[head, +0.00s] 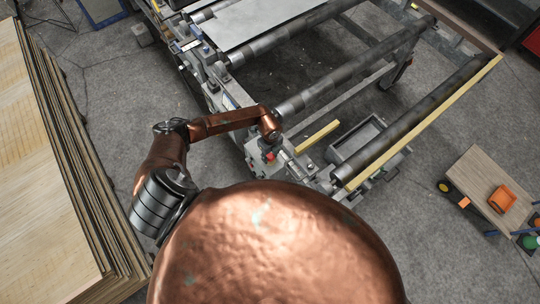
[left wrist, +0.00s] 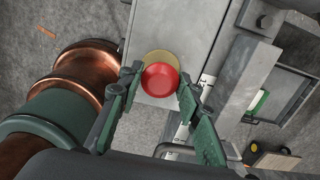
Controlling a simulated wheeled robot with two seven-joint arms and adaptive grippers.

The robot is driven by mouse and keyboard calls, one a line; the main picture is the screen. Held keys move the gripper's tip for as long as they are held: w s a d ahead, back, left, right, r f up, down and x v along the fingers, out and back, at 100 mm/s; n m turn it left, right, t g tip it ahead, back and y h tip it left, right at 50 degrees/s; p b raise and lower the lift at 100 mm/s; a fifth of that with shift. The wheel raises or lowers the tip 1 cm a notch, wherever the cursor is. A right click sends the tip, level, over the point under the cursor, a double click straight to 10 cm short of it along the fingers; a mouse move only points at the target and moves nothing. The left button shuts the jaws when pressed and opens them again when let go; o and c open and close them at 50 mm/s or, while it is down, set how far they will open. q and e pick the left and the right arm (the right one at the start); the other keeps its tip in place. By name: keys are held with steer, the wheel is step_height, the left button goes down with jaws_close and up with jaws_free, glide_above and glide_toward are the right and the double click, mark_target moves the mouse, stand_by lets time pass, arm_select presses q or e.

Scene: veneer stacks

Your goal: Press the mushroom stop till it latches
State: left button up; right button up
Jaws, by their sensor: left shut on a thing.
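The mushroom stop (left wrist: 161,79) is a round red cap over a yellow disc on a grey metal box, seen in the left wrist view. In the head view it is a small red spot (head: 270,156) on the roller frame, just below the end of my left arm. My left gripper (left wrist: 157,80) has one green finger on each side of the red cap and is shut on it. The cap's height above the yellow disc is hard to judge from above, so I cannot tell whether it is latched. My right gripper is not in view.
The roller frame (head: 228,95) carries long dark rollers and a pale sheet (head: 262,22). A veneer stack (head: 38,150) stands at the left. A low wooden-topped cart (head: 478,172) with an orange item (head: 502,198) is at the right. Grey floor is clear between.

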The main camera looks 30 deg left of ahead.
mark_target(270, 156)
arm_select(q)
steer(key=c, duration=0.6)
steer(key=shift+f, duration=0.1)
steer(key=shift+f+b, duration=0.45)
steer(key=shift+f, duration=0.15)
steer(key=o, duration=1.3)
steer(key=shift+r, duration=0.15)
step_height(270, 156, up, 7)
steer(key=p, duration=0.6)
